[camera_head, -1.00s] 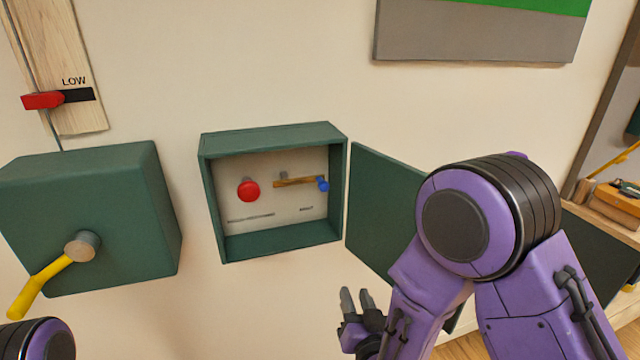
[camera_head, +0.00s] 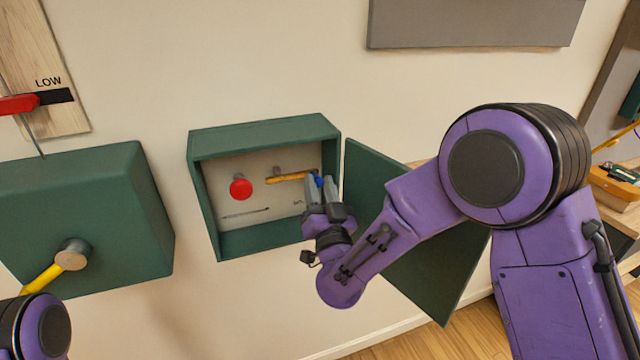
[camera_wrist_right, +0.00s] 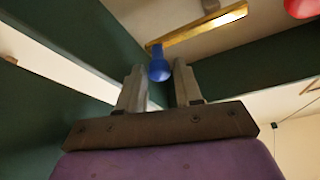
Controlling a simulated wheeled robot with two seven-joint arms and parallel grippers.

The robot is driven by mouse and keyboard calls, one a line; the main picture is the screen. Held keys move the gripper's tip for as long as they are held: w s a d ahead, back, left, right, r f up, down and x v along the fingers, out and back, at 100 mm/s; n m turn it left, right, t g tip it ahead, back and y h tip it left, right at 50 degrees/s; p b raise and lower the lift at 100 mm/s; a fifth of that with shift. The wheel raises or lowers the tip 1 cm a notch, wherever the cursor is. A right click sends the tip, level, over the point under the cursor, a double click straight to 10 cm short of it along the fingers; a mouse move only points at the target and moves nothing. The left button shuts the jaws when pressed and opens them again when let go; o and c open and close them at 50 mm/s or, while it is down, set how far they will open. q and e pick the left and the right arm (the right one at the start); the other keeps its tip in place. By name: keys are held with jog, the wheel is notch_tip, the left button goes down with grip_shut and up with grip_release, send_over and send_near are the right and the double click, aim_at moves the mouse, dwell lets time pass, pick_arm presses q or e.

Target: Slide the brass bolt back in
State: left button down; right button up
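The brass bolt (camera_head: 288,177) is a flat bar on the back panel of the open green box (camera_head: 265,135). Its blue knob (camera_head: 319,181) is at its right end. The bolt (camera_wrist_right: 205,30) and the blue knob (camera_wrist_right: 158,66) also show in the right wrist view. My right gripper (camera_head: 322,184) is at the right side of the box. In the wrist view its fingers (camera_wrist_right: 159,84) are apart, with the knob just beyond and between the tips; no grip shows. Of my left arm only a purple part shows at the lower left; its gripper is out of view.
A red button (camera_head: 240,188) sits left of the bolt. The box's green door (camera_head: 400,240) hangs open at the right, behind my right arm. Left are a green box (camera_head: 85,215) with a yellow-handled lever (camera_head: 52,270) and a red slider (camera_head: 18,104) marked LOW.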

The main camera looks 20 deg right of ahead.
grip_shut()
jog(key=a+b, duration=0.1)
jog(key=a, duration=0.3)
jog(key=shift+a+f, duration=0.1)
grip_release()
jog(key=shift+a, duration=0.25)
jog(key=shift+s, duration=0.15)
